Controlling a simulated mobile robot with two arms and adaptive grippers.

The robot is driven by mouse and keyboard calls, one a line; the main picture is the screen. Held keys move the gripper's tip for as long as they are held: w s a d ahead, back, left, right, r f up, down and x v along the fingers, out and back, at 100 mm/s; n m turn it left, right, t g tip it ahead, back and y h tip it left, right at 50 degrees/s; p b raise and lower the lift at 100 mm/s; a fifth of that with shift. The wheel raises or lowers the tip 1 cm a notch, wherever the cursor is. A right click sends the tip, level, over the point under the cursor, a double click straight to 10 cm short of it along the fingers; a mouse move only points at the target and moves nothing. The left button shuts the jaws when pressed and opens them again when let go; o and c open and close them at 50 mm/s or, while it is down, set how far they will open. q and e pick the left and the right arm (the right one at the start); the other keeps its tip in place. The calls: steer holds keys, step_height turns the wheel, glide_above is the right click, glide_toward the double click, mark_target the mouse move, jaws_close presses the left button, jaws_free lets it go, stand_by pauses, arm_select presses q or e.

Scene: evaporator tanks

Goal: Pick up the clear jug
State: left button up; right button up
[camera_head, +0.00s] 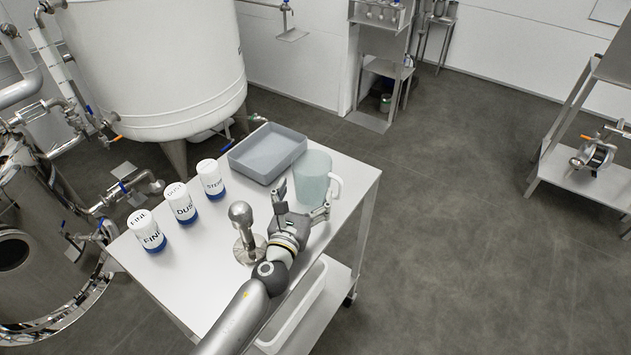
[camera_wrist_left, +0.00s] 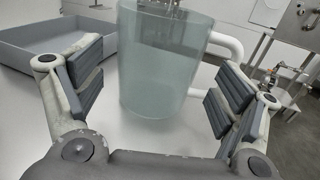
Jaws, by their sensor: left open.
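The clear jug (camera_head: 312,172) stands upright near the far right corner of the metal table (camera_head: 215,262), its white handle on the right. My left gripper (camera_head: 303,198) is open just in front of it. In the left wrist view, the jug (camera_wrist_left: 160,65) stands ahead between the two spread fingers of the gripper (camera_wrist_left: 158,95). There is a gap to the left finger; the right finger is near the handle (camera_wrist_left: 222,48). The jug looks empty. My right gripper is not in view.
A grey tray (camera_head: 267,152) lies left of the jug, also in the left wrist view (camera_wrist_left: 45,50). A metal piece with a round knob (camera_head: 240,213) stands beside my left arm. White-and-blue containers (camera_head: 184,204) line the table's left. A white bin (camera_head: 298,312) sits on the lower shelf.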

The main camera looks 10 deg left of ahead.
mark_target(317, 164)
arm_select(q)
steer(key=shift+w, duration=0.4)
steer(key=w, duration=0.4)
steer(key=shift+w+d+f, duration=0.1)
steer(key=shift+w+d, duration=0.1)
steer(key=shift+w, duration=0.65)
steer(key=shift+c, duration=0.6)
steer(key=c, duration=0.6)
arm_select(e)
steer(key=shift+w+a+f, duration=0.1)
steer(key=shift+w+a, duration=0.1)
steer(key=shift+w, duration=0.45)
